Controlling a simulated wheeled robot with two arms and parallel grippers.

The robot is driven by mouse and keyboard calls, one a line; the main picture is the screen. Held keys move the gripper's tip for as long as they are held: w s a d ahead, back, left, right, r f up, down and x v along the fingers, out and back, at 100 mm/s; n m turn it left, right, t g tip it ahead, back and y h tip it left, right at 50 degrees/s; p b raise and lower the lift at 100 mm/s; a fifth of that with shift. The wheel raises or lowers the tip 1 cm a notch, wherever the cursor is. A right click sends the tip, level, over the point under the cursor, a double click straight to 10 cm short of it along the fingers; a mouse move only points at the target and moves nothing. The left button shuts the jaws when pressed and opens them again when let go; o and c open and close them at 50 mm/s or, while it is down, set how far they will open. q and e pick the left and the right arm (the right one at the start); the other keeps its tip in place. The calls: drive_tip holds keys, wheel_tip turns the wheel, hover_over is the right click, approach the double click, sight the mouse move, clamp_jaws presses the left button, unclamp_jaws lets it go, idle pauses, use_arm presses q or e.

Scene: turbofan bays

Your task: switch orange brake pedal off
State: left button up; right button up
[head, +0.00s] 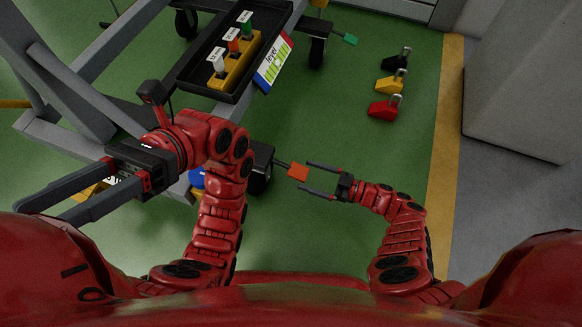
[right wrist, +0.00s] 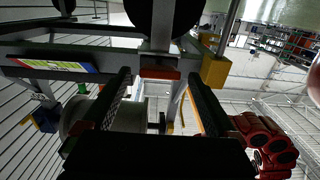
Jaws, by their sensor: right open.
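The orange brake pedal (head: 298,171) sticks out on a dark rod from a black caster wheel (head: 262,165) of the grey cart frame. My right gripper (head: 305,177) is open, its two fingers pointing left at the pedal. The pedal is at the fingertips, roughly between them; I cannot tell whether they touch it. In the right wrist view the orange pedal (right wrist: 160,73) shows between the spread finger ends (right wrist: 160,80). My left gripper (head: 42,209) is open and points left, beside the cart frame, away from the pedal.
A black tray (head: 188,80) on the cart holds upright labelled pieces in a yellow block. A green pedal (head: 350,39) is at a farther caster. Black, yellow and red (head: 383,108) chocks stand on the green floor (head: 330,115) at right. A grey cabinet (head: 525,85) stands beyond the yellow line.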

sight(293, 170)
drive_tip(key=b+x, duration=0.1)
drive_tip(key=x, duration=0.4)
drive_tip(key=shift+w+a+f, duration=0.1)
drive_tip(key=shift+a, duration=0.15)
drive_tip(key=shift+w+a, duration=0.2)
drive_tip(key=shift+a, duration=0.2)
use_arm(q)
drive_tip(key=s+a+f+m+t+y, duration=0.1)
drive_tip(key=s+a+f+t, duration=0.1)
drive_tip(key=s+a+t, duration=0.2)
drive_tip(key=shift+f+m+t, duration=0.25)
drive_tip(key=shift+m+t, duration=0.15)
drive_tip(key=shift+t, duration=0.2)
drive_tip(key=shift+a, duration=0.1)
use_arm(e)
clamp_jaws()
